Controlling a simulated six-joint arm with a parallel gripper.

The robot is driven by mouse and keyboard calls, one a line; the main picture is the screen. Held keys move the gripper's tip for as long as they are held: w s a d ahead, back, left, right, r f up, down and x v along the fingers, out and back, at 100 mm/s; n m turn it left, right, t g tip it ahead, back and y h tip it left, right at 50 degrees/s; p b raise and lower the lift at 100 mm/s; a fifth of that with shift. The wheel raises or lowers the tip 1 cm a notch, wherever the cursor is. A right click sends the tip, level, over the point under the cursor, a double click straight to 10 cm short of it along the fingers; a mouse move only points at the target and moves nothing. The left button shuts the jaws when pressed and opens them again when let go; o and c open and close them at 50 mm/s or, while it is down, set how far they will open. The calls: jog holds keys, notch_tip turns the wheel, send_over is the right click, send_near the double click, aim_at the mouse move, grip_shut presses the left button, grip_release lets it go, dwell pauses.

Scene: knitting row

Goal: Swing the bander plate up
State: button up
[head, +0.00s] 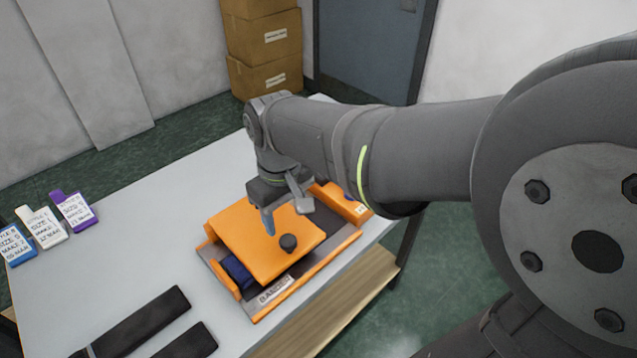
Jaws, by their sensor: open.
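The bander (274,290) sits near the table's front right edge, with its name on a front label. Its orange plate (255,229) lies over the base, slightly tilted, with a dark round knob (288,242) near its front corner. Something dark blue (236,270) shows under the plate's left edge. My gripper (287,222) is above the plate, behind the knob, with its jaws apart and nothing seen between them. Whether a finger touches the plate cannot be told. My arm hides the back of the bander.
The grey table (130,240) has free room left of the bander. Blue, white and purple labelled cards (45,228) stand at the left. Dark flat bars (140,322) lie at the front. Cardboard boxes (262,45) are stacked behind on the floor.

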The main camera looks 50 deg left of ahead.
aim_at(285, 238)
notch_tip(285, 238, down, 10)
jog(key=shift+r, duration=0.25)
jog(key=shift+c, duration=0.4)
jog(key=c, duration=0.7)
jog(key=shift+a+r+h, duration=0.25)
jog(key=shift+r+h, duration=0.15)
jog(key=shift+r, duration=0.4)
jog(key=shift+a+r+h, duration=0.25)
jog(key=shift+r+h, duration=0.15)
jog(key=shift+r, duration=0.35)
jog(key=shift+a+r+h, duration=0.4)
jog(key=shift+r, duration=0.4)
jog(key=shift+a+r+h, duration=0.4)
jog(key=shift+r, duration=0.35)
